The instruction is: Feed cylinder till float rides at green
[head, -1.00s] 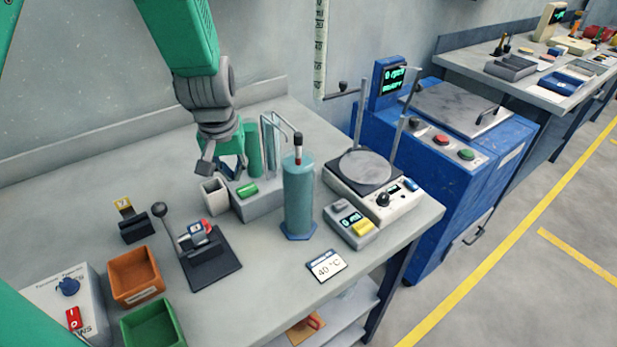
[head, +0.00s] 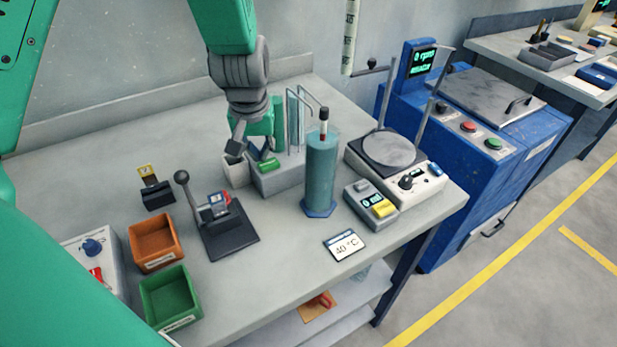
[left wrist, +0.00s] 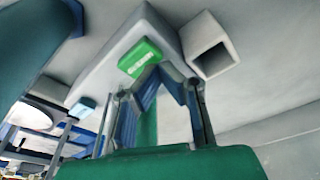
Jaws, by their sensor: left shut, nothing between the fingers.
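The teal cylinder (head: 320,178) stands upright on a hexagonal foot on the bench. A float stem (head: 323,123) with a dark and red top sticks out of it. I cannot read a green mark on it. Left of it is a grey dispenser base (head: 278,180) with a green button (head: 268,164) and bent tubes (head: 302,100) reaching toward the cylinder. My left gripper (head: 248,152) is shut and empty, just above and beside the button. In the left wrist view its fingertips (left wrist: 160,68) meet close to the green button (left wrist: 139,57); contact is unclear. My right gripper is out of view.
A small open grey box (head: 236,172) stands left of the base. A hotplate (head: 388,160), a yellow-buttoned unit (head: 370,206) and a 40 °C card (head: 344,245) lie to the right. Orange (head: 154,242) and green (head: 170,296) bins and a lever stand (head: 222,230) are front left.

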